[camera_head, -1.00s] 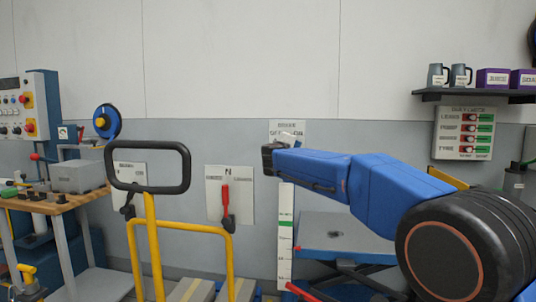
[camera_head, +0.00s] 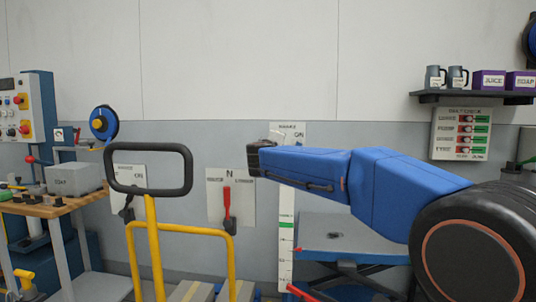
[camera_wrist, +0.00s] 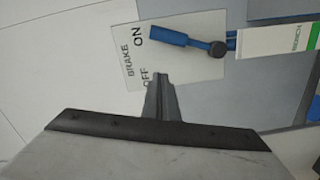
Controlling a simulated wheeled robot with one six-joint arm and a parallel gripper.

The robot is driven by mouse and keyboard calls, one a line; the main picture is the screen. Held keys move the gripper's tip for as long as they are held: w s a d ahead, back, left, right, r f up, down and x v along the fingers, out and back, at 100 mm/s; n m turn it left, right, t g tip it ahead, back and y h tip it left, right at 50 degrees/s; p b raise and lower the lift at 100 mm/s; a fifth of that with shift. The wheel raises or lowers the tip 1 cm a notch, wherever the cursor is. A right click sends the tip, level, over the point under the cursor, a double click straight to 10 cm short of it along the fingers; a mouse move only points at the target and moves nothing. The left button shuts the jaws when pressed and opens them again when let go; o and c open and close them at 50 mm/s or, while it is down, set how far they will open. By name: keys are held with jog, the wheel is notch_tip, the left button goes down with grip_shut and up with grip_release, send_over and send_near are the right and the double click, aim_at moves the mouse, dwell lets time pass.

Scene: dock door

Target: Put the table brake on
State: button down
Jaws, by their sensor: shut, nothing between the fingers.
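The brake panel (camera_wrist: 183,62) is a pale plate marked BRAKE, ON and OFF. It appears turned sideways in the wrist view. Its blue lever (camera_wrist: 175,38) runs from a dark pivot, with the handle's end close to the word ON. In the head view the panel (camera_head: 293,129) shows only its top part; my arm hides the lever. My gripper (camera_wrist: 160,76) is shut and empty, its tips near the word OFF and apart from the lever in the picture. It also shows in the head view (camera_head: 254,158). The blue lift table (camera_head: 350,240) stands at the right.
A white scale strip (camera_head: 286,262) with a green mark stands below the brake panel. A panel with a red lever (camera_head: 227,208) and another panel (camera_head: 129,178) are to the left. A yellow-framed cart (camera_head: 152,235) stands in front. A workbench (camera_head: 45,206) is at far left.

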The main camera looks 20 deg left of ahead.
jog(key=s+d, duration=0.2)
jog(key=s, duration=1.3)
jog(key=shift+s+d+r, duration=0.15)
jog(key=shift+d+r, duration=0.05)
jog(key=shift+d, duration=0.2)
